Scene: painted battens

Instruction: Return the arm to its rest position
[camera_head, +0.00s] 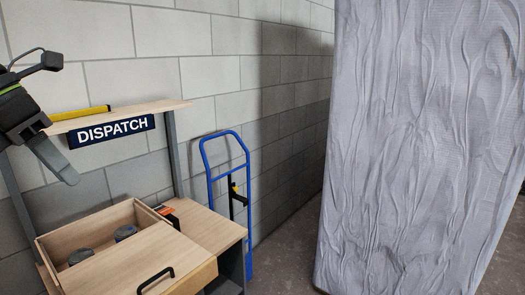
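My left gripper (60,115) is at the upper left edge, black with a green band. Its two fingers are spread wide apart, one high and one low, with nothing between them. It is in front of the left end of a wooden shelf (150,107). A yellow batten (82,113) lies on that shelf, seen behind the finger gap; I see no grip on it. The rest of my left arm is mostly out of the picture. My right gripper is not in view.
Below the shelf stands a wooden bench (212,230) with an open-topped wooden box (128,214) holding two dark round items. A black handle (155,280) is in front. A DISPATCH sign (112,131) hangs under the shelf. A blue hand truck (248,205) and a large wrapped slab (415,150) stand to the right.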

